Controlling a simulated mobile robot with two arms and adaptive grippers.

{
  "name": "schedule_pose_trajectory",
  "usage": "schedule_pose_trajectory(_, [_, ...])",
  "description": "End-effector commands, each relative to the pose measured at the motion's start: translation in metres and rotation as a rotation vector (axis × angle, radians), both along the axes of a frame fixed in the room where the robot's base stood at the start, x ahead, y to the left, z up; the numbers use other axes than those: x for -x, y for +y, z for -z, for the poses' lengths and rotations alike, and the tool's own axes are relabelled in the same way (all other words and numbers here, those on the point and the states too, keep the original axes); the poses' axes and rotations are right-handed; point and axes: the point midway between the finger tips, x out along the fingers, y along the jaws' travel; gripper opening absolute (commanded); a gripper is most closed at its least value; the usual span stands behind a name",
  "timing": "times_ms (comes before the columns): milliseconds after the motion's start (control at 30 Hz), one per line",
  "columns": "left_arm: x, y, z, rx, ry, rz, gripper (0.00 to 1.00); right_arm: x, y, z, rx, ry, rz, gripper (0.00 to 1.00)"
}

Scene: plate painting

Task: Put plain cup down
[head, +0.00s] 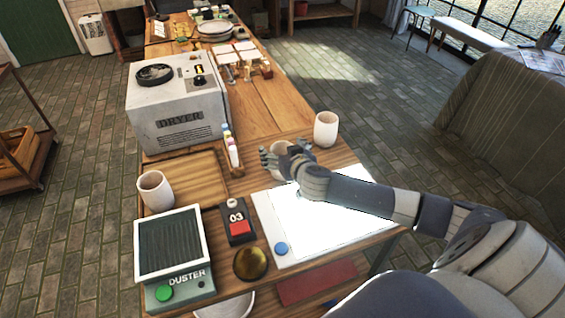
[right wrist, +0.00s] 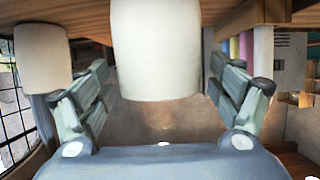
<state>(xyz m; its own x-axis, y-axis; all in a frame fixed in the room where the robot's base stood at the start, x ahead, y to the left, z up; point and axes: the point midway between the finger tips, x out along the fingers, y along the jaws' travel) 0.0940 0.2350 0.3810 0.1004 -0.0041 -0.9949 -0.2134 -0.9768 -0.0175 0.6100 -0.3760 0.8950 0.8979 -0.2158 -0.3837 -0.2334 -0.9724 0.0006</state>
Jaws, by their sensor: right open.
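A plain white cup (head: 277,147) is at my right gripper (head: 287,160) in the head view, partly hidden by the fingers. In the right wrist view the cup (right wrist: 157,50) is between the two spread fingers of the right gripper (right wrist: 160,85), with a small gap showing on each side. The cup is at the tabletop near the light panel; its base contact is hidden in the head view. A second white cup (head: 326,129) stands upright to the right, and it also shows in the right wrist view (right wrist: 42,58). A third white cup (head: 155,190) stands at the left. My left gripper is out of view.
A grey dryer box (head: 170,118) stands on the wooden table, with small bottles (head: 231,150) beside it. The duster (head: 165,245), a red-button device (head: 238,225), a brass disc (head: 250,264) and a bright white panel (head: 263,215) fill the front. Bare wood (head: 290,112) lies behind the cups.

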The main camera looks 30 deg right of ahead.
Motion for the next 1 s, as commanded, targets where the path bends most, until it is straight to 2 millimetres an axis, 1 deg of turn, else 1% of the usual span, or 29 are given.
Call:
schedule_pose_trajectory(67, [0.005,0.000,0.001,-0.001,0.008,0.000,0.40,0.000,0.000,0.000,0.000,0.000,0.000,0.85])
schedule_pose_trajectory(100, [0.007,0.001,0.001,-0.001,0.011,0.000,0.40,0.000,0.000,0.000,0.000,0.000,0.000,0.81])
schedule_pose_trajectory(167, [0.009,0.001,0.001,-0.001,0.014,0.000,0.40,0.000,0.000,0.000,0.000,0.000,0.000,0.67])
schedule_pose_trajectory(200, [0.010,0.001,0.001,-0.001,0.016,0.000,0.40,0.000,0.000,0.000,0.000,0.000,0.000,0.58])
schedule_pose_trajectory(267, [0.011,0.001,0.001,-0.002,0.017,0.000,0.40,0.000,0.000,0.000,0.000,0.000,0.000,0.45])
schedule_pose_trajectory(300, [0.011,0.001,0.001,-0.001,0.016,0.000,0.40,0.000,0.000,0.000,0.000,0.000,0.000,0.36])
schedule_pose_trajectory(367, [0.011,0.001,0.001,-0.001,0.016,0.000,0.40,0.000,0.000,0.000,0.000,0.000,0.000,0.22])
schedule_pose_trajectory(400, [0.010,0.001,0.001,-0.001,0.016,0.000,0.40,0.000,0.000,0.000,0.000,0.000,0.000,0.13])
schedule_pose_trajectory(433, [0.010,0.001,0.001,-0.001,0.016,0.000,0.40,0.000,0.000,-0.001,0.000,-0.002,0.000,0.13])
schedule_pose_trajectory(467, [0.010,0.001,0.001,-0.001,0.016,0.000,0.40,0.000,0.000,-0.001,0.000,-0.002,0.000,0.06])
schedule_pose_trajectory(667, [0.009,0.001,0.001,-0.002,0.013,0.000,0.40,0.000,0.000,-0.002,0.000,-0.002,0.000,0.06])
schedule_pose_trajectory(767, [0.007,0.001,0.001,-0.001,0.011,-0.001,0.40,0.000,-0.001,-0.006,0.000,-0.004,0.001,0.06])
schedule_pose_trajectory(867, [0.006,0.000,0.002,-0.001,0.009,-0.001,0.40,-0.001,0.000,-0.015,0.000,-0.005,-0.001,0.06])
schedule_pose_trajectory(1000, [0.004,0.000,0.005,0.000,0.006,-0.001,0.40,-0.001,0.000,-0.037,0.000,-0.008,0.000,0.06])
